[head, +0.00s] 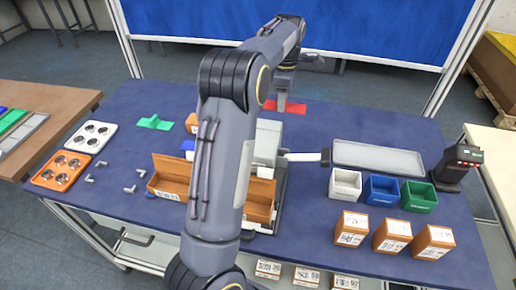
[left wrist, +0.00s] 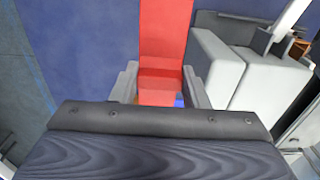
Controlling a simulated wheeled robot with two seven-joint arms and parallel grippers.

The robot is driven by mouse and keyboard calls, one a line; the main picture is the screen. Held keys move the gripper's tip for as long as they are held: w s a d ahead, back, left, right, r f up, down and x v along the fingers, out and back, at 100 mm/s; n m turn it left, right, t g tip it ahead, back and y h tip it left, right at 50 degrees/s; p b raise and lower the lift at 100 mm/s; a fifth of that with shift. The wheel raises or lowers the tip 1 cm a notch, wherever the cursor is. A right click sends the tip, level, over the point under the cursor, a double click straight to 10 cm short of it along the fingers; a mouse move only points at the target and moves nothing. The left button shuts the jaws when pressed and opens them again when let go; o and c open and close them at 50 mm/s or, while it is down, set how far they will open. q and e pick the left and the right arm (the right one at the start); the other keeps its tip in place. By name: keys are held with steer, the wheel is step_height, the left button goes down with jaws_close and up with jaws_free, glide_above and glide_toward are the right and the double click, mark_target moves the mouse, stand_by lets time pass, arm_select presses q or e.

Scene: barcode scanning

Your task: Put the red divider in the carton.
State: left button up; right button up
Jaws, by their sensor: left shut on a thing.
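The red divider (head: 292,107) shows at the back middle of the table in the head view. In the left wrist view the red divider (left wrist: 165,40) is a flat, upright-looking red strip between my fingers. My left gripper (head: 285,92) is shut on it; its two grey fingers flank the divider in the left wrist view (left wrist: 159,88). A brown open carton (head: 169,180) with a white label stands at the front middle. My left arm crosses in front of it and hides its middle and much of its inside. My right gripper is not in view.
A grey machine (head: 267,143) stands between the divider and the carton. A green piece (head: 154,122) lies at the back left. White (head: 345,184), blue (head: 381,189) and green (head: 418,196) bins stand right of the carton. A grey tray (head: 378,158) lies behind them.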

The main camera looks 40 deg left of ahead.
arm_select(q)
step_height(320, 180, down, 13)
steer(key=shift+f+p, duration=0.1)
steer(key=shift+p, duration=0.35)
step_height(320, 180, down, 4)
steer(key=shift+f+p, duration=0.1)
steer(key=shift+p, duration=0.2)
steer(key=shift+f, duration=0.1)
steer(key=o, duration=1.1)
steer(key=shift+f, duration=0.1)
